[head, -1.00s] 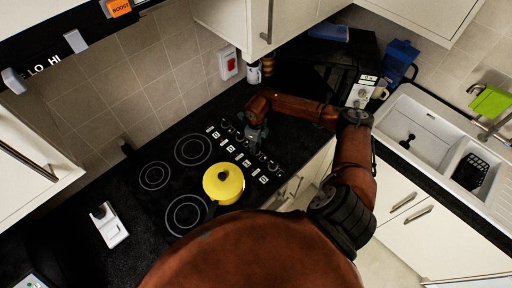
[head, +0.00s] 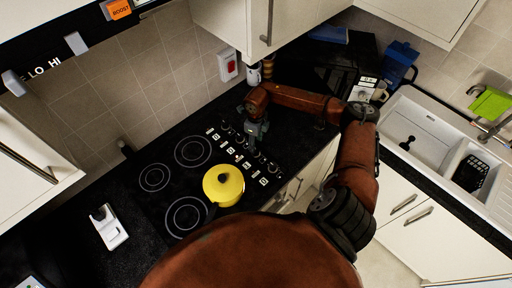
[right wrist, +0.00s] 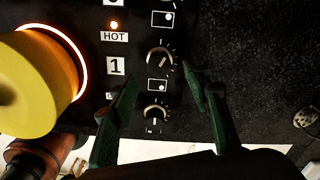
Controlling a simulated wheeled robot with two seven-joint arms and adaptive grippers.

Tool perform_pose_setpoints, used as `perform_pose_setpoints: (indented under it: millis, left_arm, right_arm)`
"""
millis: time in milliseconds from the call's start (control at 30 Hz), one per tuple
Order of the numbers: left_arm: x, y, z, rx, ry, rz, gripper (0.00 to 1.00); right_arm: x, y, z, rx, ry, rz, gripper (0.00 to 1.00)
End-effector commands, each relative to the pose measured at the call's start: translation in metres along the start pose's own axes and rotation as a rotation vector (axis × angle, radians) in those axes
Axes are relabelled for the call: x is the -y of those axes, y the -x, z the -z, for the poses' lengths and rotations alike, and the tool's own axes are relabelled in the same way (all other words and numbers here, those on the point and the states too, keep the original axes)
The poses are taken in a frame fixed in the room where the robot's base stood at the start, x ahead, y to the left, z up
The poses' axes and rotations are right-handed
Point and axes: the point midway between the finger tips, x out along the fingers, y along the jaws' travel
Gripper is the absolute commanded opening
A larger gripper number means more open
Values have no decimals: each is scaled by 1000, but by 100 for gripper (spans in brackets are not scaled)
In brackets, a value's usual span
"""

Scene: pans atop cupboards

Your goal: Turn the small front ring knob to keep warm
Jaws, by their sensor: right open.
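The black hob's control strip carries several round knobs with tick marks. In the right wrist view, one knob (right wrist: 162,60) lies just beyond my fingertips and another knob (right wrist: 155,113) lies between the fingers, near the worktop's front edge. Square ring-position icons sit beside them; I cannot tell surely which knob is the small front ring's. My right gripper (right wrist: 163,85) is open over the strip, its dark green fingers spread either side; contact is not visible. In the head view the right gripper (head: 256,141) hangs over the knob row, hiding part of it. My left gripper is out of view.
A yellow pan (head: 223,184) stands on a ring beside the knobs; it also shows in the right wrist view (right wrist: 35,85), with a glowing ring edge. A lit orange light shows above a "HOT" label (right wrist: 114,36). A sink (head: 430,135) is at the right.

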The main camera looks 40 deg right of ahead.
Motion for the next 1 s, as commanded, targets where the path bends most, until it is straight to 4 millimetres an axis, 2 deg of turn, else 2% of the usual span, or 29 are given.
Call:
perform_pose_setpoints:
  millis: [33, 200, 400, 1000]
  left_arm:
    - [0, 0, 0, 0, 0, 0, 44]
    - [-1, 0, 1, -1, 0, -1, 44]
    - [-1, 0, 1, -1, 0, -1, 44]
    - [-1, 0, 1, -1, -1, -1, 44]
  right_arm:
    - [1, 12, 0, 1, 1, 4, 44]
    - [1, 44, 0, 1, 2, 2, 44]
    - [0, 66, 0, 0, 0, 1, 44]
    - [0, 70, 0, -1, 0, 0, 44]
